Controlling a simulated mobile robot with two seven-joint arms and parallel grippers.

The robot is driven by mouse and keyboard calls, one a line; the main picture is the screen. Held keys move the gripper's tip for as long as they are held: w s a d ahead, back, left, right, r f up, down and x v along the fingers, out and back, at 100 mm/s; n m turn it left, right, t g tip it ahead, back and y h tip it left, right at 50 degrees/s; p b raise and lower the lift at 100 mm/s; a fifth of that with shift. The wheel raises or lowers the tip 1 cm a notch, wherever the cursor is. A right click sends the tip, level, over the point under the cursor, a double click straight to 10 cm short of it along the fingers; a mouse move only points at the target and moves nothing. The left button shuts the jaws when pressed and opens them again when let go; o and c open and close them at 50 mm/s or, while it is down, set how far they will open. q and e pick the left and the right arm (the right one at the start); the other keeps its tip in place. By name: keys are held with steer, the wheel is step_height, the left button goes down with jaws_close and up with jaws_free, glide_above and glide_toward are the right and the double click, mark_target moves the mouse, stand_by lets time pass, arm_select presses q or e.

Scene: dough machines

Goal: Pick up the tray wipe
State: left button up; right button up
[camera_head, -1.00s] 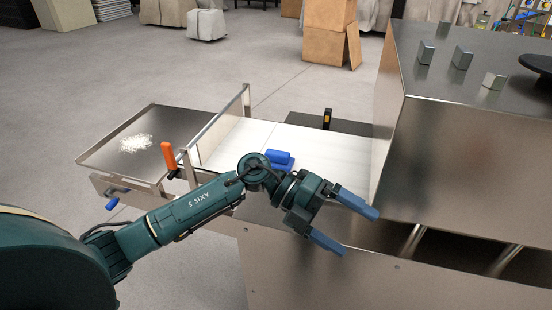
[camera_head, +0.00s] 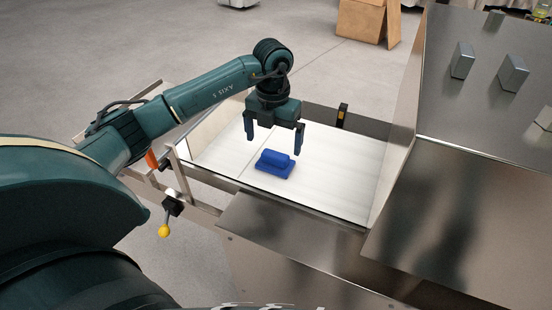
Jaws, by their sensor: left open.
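The tray wipe is a blue block with a rounded blue handle on top (camera_head: 275,163). It lies on the white belt surface (camera_head: 330,172) of the machine, left of the belt's middle. My left gripper (camera_head: 273,142) points down with its two blue fingers spread, one to each side of the wipe in the picture. The fingertips look to be above the wipe and are not touching it as far as I can tell. The left gripper is open and empty. My right gripper does not show.
A steel machine body with grey knobs (camera_head: 461,60) stands at the right. Metal side rails edge the belt, with a black and yellow part (camera_head: 342,116) on the far one. A yellow-knobbed lever (camera_head: 164,231) is at the near left. A cardboard box (camera_head: 361,20) stands behind on the floor.

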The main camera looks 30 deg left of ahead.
mark_target(275, 154)
arm_select(q)
step_height(275, 154, down, 7)
steer(key=shift+w+d+r+p, duration=0.15)
steer(key=shift+r+p, duration=0.05)
steer(key=shift+p, duration=0.6)
steer(key=c, duration=0.9)
